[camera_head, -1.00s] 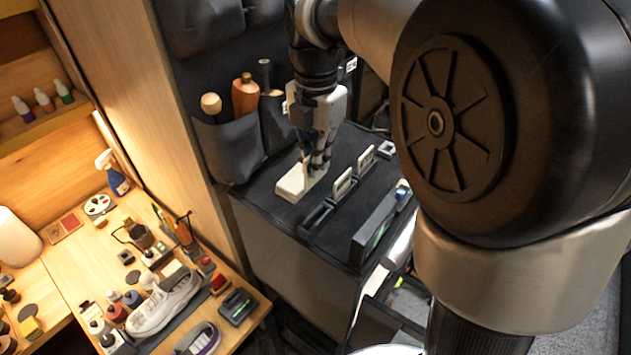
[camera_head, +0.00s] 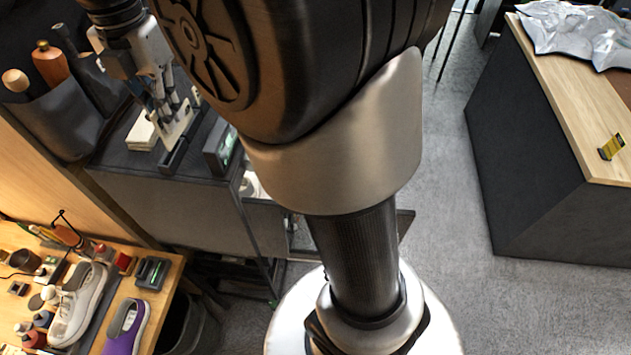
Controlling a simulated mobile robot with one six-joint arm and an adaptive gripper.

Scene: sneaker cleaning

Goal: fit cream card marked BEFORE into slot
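A cream card (camera_head: 177,128) stands tilted under my gripper (camera_head: 170,108), its top between the fingers, which look closed on it. Any marking on it is too small to read. Its lower edge is at or just above a long black slotted holder (camera_head: 172,158); I cannot tell whether it is inside the slot. A stack of cream cards (camera_head: 141,135) lies on the dark cabinet top just left of it.
A dark box with a green display (camera_head: 221,148) stands right of the holder, close to my arm. Tool pockets (camera_head: 62,118) hang at the left. A wooden bench (camera_head: 168,275) with sneakers is at lower left. Grey floor (camera_head: 440,200) is open at the right, before a wood-topped counter (camera_head: 570,110).

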